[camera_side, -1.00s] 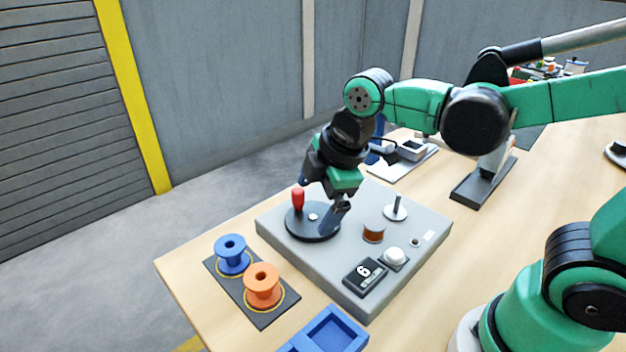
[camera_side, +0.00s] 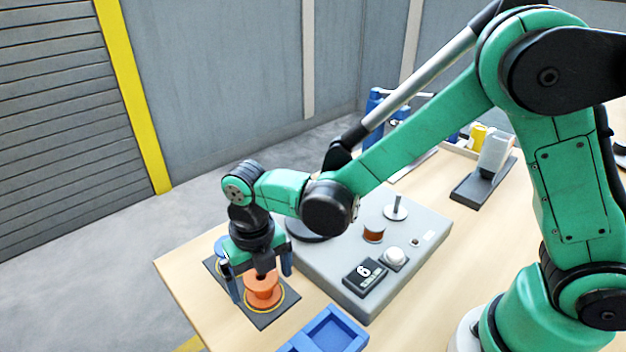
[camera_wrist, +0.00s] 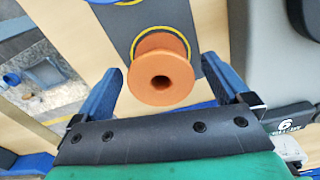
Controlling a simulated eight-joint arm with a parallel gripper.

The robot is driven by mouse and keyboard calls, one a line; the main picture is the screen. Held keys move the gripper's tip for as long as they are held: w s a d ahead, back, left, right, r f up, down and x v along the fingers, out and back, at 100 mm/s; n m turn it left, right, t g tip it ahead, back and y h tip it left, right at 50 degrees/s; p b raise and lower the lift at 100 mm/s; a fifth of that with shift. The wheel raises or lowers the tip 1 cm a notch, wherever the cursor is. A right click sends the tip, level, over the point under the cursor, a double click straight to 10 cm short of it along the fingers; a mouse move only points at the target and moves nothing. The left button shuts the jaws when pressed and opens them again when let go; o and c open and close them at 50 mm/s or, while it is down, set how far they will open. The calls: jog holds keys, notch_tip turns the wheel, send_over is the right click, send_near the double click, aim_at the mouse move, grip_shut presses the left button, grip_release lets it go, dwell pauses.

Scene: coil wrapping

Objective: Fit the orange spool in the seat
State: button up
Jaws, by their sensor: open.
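The orange spool (camera_side: 263,291) stands upright on a yellow ring on the dark mat (camera_side: 264,320), at the table's front left. In the wrist view the orange spool (camera_wrist: 161,68) shows from above, its centre hole visible. My gripper (camera_side: 261,288) is open, with one blue finger on each side of the spool. In the wrist view the gripper's fingers (camera_wrist: 165,72) are spread wider than the spool, with gaps on both sides. The blue spool (camera_side: 220,243) is mostly hidden behind my gripper. I cannot tell which part is the seat.
The grey station (camera_side: 340,283) stands right of the mat, with a small copper coil (camera_side: 374,233), a metal post (camera_side: 396,207), a white button (camera_side: 394,254) and a black counter reading 6 (camera_side: 364,276). A blue tray (camera_side: 335,330) lies at the front edge.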

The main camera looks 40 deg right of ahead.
jog(key=shift+f, duration=0.65)
jog(key=c, duration=1.4)
jog(key=shift+o, duration=0.2)
